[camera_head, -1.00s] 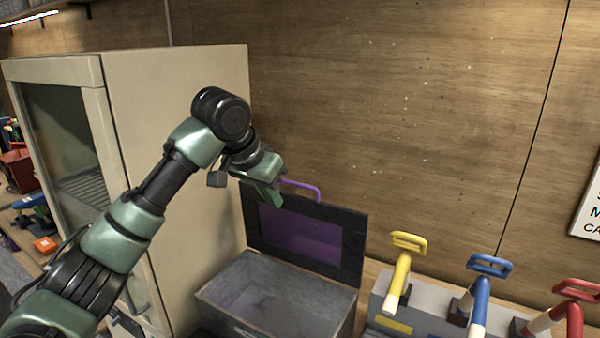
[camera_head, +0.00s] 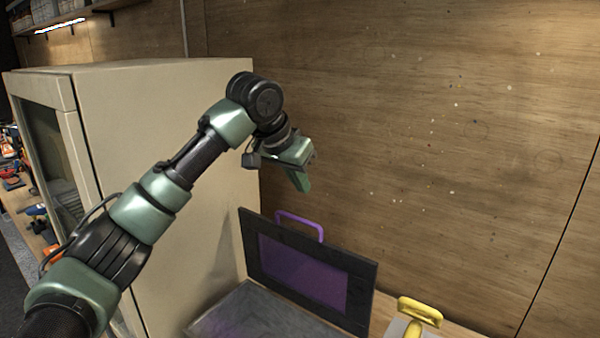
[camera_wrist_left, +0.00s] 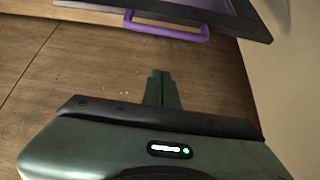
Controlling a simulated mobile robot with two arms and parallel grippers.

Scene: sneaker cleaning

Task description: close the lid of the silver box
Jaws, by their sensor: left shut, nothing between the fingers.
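The silver box (camera_head: 262,318) stands at the bottom middle of the head view, its front cut off by the picture edge. Its lid (camera_head: 361,290) is open and upright at the back, dark-framed with a purple panel and a purple handle (camera_head: 303,222) on its top edge. My left gripper (camera_head: 303,186) is shut and empty, above the lid and apart from the handle. In the left wrist view the shut fingers (camera_wrist_left: 160,76) point toward the wooden wall, with the purple handle (camera_wrist_left: 165,30) and the lid's dark edge beyond them. My right gripper is not in view.
A tall beige cabinet (camera_head: 170,140) with a glass door stands left of the box. A wooden wall (camera_head: 450,130) rises close behind. A yellow-handled thing (camera_head: 420,310) stands right of the box. Shelves with tools are at the far left.

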